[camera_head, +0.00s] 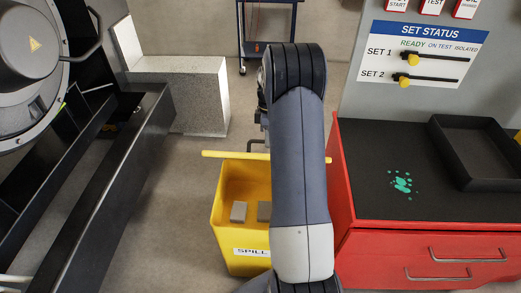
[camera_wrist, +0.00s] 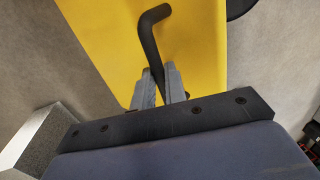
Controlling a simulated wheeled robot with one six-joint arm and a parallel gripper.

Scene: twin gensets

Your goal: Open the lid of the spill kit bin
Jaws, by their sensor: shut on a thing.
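The yellow spill kit bin (camera_head: 220,225) stands on the floor at the centre of the head view, with a "SPILL" label on its front. Its yellow lid (camera_head: 228,155) shows nearly edge-on as a bar at the back of the bin, raised so the inside is visible. In the wrist view the lid (camera_wrist: 100,25) is a broad yellow panel with a dark bent handle (camera_wrist: 150,38). My gripper (camera_wrist: 160,86) is shut on this handle, one grey finger on each side. In the head view my arm hides most of the gripper and the bin's right part.
Grey blocks (camera_head: 239,212) lie inside the bin. A red cabinet (camera_head: 375,245) with a black top and tray (camera_head: 480,150) stands close on the right. Dark genset framing (camera_head: 115,185) is at left, a pale block (camera_head: 185,95) behind it. Bare floor lies left of the bin.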

